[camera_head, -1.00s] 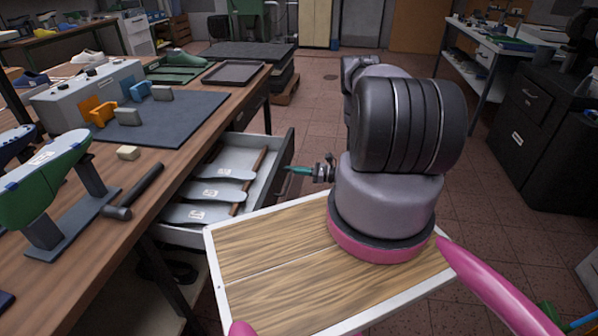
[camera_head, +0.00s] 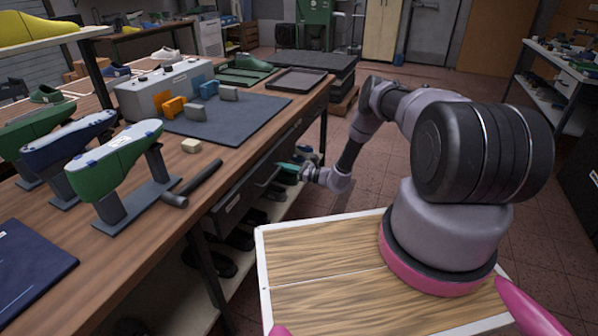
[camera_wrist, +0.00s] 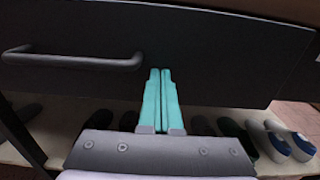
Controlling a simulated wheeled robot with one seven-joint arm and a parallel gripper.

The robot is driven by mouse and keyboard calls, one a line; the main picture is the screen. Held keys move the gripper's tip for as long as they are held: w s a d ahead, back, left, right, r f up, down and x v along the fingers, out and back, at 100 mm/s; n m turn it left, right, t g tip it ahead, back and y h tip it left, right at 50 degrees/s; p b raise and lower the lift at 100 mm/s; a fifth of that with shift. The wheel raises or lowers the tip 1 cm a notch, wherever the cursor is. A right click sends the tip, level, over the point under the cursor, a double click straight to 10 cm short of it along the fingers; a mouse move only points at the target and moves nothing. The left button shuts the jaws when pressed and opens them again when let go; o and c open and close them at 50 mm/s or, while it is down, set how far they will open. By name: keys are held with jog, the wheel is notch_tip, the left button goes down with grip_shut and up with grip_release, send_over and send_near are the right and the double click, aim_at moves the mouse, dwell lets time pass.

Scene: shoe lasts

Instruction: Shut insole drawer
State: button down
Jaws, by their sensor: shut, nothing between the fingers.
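The insole drawer's dark front (camera_head: 242,193) is in line with the bench's side in the head view, and no open tray or insoles show. It fills the upper part of the wrist view (camera_wrist: 215,50), with its bar handle (camera_wrist: 75,61) at the left. My gripper (camera_head: 280,166) is at the drawer front, beside the handle. In the wrist view its teal fingers (camera_wrist: 160,72) are together and empty, tips at the panel to the right of the handle. Whether the tips touch the panel is hard to tell.
The wooden bench top (camera_head: 150,225) holds a hammer (camera_head: 192,186), green and blue shoe lasts on stands, a dark mat (camera_head: 235,120) and a tray (camera_head: 297,79). Shoes (camera_wrist: 290,140) stand on a shelf below the drawer. The tiled floor to the right is open.

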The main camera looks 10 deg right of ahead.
aim_at(274, 164)
jog(key=x, duration=0.3)
jog(key=shift+a, duration=0.1)
jog(key=shift+w+a+r, duration=0.1)
jog(key=shift+w+a, duration=0.1)
jog(key=shift+a, duration=0.1)
jog(key=shift+a+r, duration=0.1)
